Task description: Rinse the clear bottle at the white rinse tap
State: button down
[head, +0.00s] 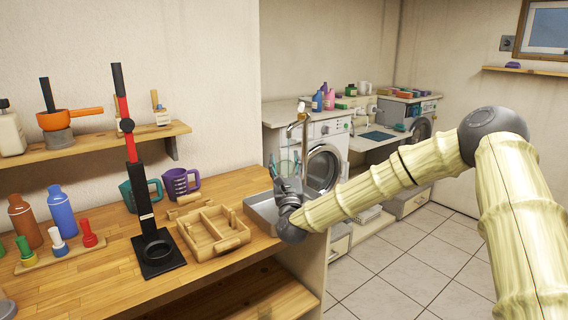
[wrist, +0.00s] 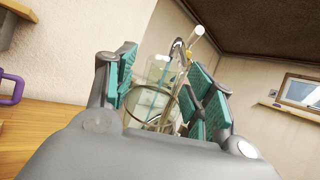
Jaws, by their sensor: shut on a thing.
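My gripper (head: 285,172) is shut on the clear bottle (wrist: 150,103), with a teal pad on each side of it in the wrist view (wrist: 165,90). The bottle is see-through and shows only faintly in the head view (head: 288,168). The pale rinse tap (head: 303,125) stands at the metal sink (head: 262,214) and rises just behind the bottle. In the wrist view the tap (wrist: 188,48) shows beyond the bottle, at its upper right. I cannot tell whether the bottle touches the tap, and no running water can be made out.
A wooden divided tray (head: 213,232) lies left of the sink. A tall black and red stand (head: 135,170), a teal mug (head: 135,194) and a purple mug (head: 180,186) stand farther left on the wooden counter (head: 100,285). A washing machine (head: 325,160) is behind the tap.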

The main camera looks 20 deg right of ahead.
jog(key=shift+w+d, duration=0.3)
jog(key=shift+w, duration=0.3)
jog(key=shift+w+d+f+b, duration=0.15)
jog(key=shift+w+f+b, duration=0.15)
jog(key=shift+f+b, duration=0.05)
jog(key=shift+w+d+f+b, duration=0.1)
jog(key=shift+w+d+b, duration=0.15)
jog(key=shift+w+b, duration=0.25)
jog(key=shift+w+d+f+b, duration=0.1)
jog(key=shift+w+d+b, duration=0.15)
jog(key=shift+w+b, duration=0.25)
jog(key=shift+w+d, duration=0.25)
jog(key=shift+w, duration=0.25)
